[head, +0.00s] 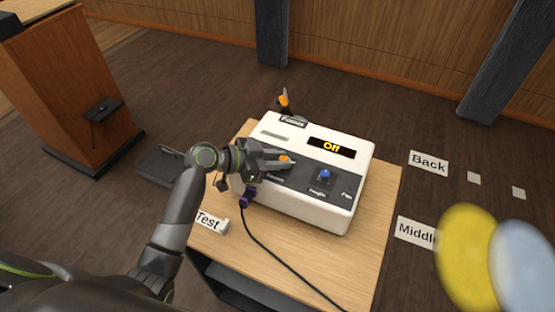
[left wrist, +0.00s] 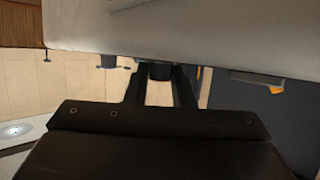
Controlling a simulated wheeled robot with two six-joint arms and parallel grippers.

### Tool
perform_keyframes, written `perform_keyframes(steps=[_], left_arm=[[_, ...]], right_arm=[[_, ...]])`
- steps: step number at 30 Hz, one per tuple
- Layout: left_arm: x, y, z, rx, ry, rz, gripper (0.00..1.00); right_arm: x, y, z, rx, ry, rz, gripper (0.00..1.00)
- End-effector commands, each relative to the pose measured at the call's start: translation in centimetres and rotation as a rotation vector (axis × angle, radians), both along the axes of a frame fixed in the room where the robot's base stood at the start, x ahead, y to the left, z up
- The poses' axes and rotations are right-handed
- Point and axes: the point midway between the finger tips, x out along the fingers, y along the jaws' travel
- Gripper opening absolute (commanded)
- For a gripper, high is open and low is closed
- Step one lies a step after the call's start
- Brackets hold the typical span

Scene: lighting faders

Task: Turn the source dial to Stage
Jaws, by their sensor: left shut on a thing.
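The white control box (head: 300,210) stands on a wooden table, with a dark panel on top and a display (head: 331,147) reading "Off". My left gripper (head: 284,161) is over the left part of that panel. It is shut on a small dark knob (left wrist: 160,71), seen between the fingers in the left wrist view. The gripper mostly hides this knob and its label in the head view, so its setting cannot be read. An orange tip shows at the fingertips. A blue knob (head: 325,175) labelled "Toggle" sits to the right. My right gripper is not in view.
A lever with an orange tip (head: 285,99) stands behind the box by the "Focus" label (head: 293,121). Blurred yellow (head: 468,255) and pale blue discs fill the lower right.

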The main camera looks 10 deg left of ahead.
Motion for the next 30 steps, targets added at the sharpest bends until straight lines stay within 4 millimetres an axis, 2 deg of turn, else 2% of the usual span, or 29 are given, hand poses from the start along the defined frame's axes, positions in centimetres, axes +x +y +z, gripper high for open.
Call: perform_keyframes(steps=[2, 3, 8, 22, 30], left_arm=[[0.0, 0.0, 0.0, -0.001, 0.000, 0.000, 0.00], [0.0, 0.0, 0.0, -0.001, 0.000, 0.000, 0.23], [0.0, 0.0, 0.0, -0.001, 0.000, 0.001, 0.44], [-0.2, 0.3, 0.1, 0.000, -0.001, 0.002, 0.44], [-2.2, 3.5, 1.4, 0.007, -0.003, 0.003, 0.44]], right_arm=[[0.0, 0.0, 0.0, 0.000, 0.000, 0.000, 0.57], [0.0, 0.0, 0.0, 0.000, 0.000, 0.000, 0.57], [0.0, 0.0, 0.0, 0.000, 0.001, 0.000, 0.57], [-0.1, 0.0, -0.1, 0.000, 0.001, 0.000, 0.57], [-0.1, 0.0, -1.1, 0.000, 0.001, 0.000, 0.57]])
